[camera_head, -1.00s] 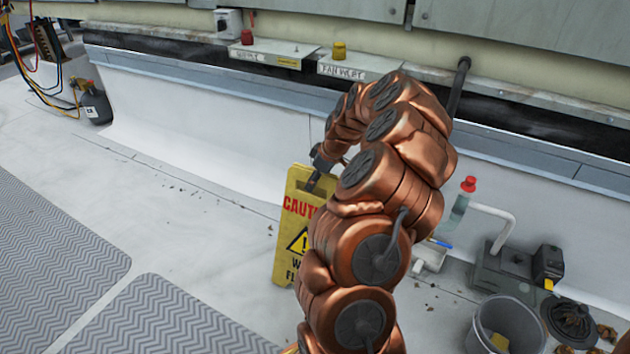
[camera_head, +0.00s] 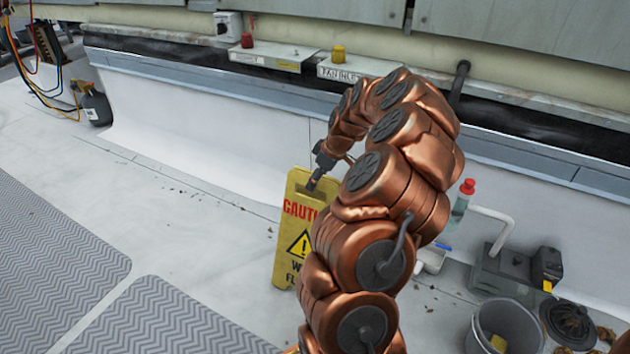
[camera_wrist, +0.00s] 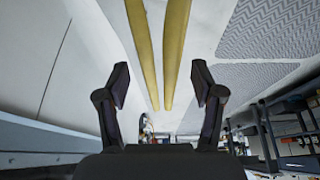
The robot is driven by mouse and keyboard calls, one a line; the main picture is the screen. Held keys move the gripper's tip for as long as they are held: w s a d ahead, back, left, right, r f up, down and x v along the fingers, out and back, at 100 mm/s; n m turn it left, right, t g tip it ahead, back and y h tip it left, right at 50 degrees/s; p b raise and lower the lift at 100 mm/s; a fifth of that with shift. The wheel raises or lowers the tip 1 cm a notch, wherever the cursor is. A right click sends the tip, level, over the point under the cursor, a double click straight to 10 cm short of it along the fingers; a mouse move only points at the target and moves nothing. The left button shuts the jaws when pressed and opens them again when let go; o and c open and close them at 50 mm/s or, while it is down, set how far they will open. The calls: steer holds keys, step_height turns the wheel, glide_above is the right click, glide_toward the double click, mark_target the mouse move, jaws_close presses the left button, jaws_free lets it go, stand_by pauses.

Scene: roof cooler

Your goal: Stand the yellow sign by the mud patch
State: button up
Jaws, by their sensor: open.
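The yellow caution sign (camera_head: 284,245) stands upright on the pale roof floor, left of my arm, which hides its right side. My gripper (camera_head: 313,183) is at the sign's top edge in the head view. In the wrist view, my gripper (camera_wrist: 160,82) is open, with a dark finger on each side. Two long yellow edges of the sign (camera_wrist: 143,45) run between the fingers, with visible gaps to both, so it is not clamped. I cannot pick out a clear mud patch; only small dark specks show on the floor.
Grey ribbed mats (camera_head: 160,320) lie at lower left. A grey bucket (camera_head: 520,318), a round drain cover (camera_head: 570,322) and a pump-like box (camera_head: 500,268) stand at lower right. A white curb wall (camera_head: 200,125) runs behind. Pale floor left of the sign is clear.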

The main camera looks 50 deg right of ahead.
steer(key=p+v, duration=0.2)
steer(key=v, duration=0.8)
steer(key=s+a+r+n+g+y, duration=0.1)
steer(key=s+a+r+g, duration=0.1)
steer(key=a, duration=1.2)
steer(key=s+a+r+g, duration=0.1)
steer(key=a+r, duration=0.2)
steer(key=a, duration=1.2)
steer(key=s+a+f+m+g+h, duration=0.1)
steer(key=s+a, duration=0.4)
steer(key=s, duration=0.7)
steer(key=s+a+f+m+g+h, duration=0.1)
steer(key=s+a, duration=0.4)
steer(key=s, duration=0.6)
steer(key=f+m+g, duration=0.1)
steer(key=m+g, duration=0.1)
steer(key=shift+s+g, duration=0.35)
steer(key=shift+g, duration=0.05)
steer(key=shift+f, duration=0.15)
